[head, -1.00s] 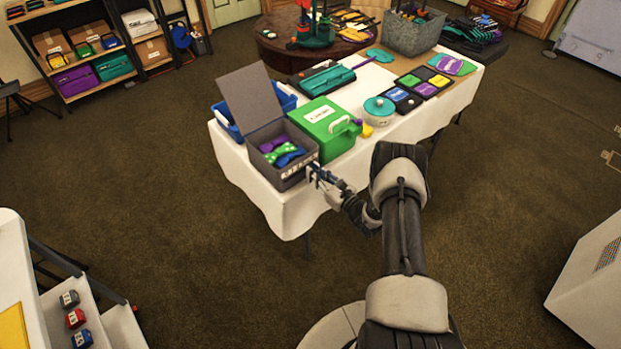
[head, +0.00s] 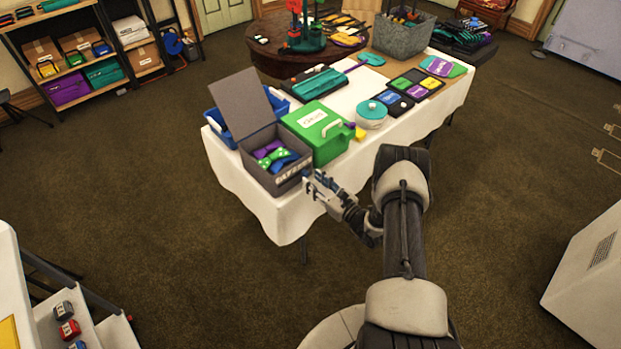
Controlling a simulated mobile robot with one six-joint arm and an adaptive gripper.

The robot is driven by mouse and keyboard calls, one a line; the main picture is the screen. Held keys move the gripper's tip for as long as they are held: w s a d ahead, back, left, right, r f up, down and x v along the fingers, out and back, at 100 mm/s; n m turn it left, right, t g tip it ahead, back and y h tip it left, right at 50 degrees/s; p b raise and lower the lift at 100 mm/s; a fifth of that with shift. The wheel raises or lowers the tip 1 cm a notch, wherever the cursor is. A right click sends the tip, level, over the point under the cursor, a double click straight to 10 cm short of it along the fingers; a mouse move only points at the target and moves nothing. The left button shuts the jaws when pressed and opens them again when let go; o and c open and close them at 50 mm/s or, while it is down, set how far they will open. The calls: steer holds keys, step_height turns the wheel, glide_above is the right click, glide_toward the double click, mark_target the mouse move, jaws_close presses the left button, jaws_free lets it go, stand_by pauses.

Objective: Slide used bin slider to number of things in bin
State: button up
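A grey bin (head: 252,165) with its lid standing open sits at the near left end of the white-clothed table. It holds several things, among them green, purple and blue ones (head: 273,157); some overlap, so I cannot count them all. White markings (head: 293,177) show on the bin's front right face, too small to read; I cannot make out a slider clearly. My gripper (head: 308,184) is at the bin's front right corner, close to that face. I cannot tell whether it touches it, or how its fingers stand.
A green box (head: 325,146) with a handle stands just right of the bin, and a blue tray (head: 221,131) is behind it. A round white tin with a teal lid (head: 371,113) and flat coloured cards stand further along the table (head: 400,134). The carpet in front is clear.

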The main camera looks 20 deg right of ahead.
steer(key=v, duration=0.9)
steer(key=shift+r, duration=0.1)
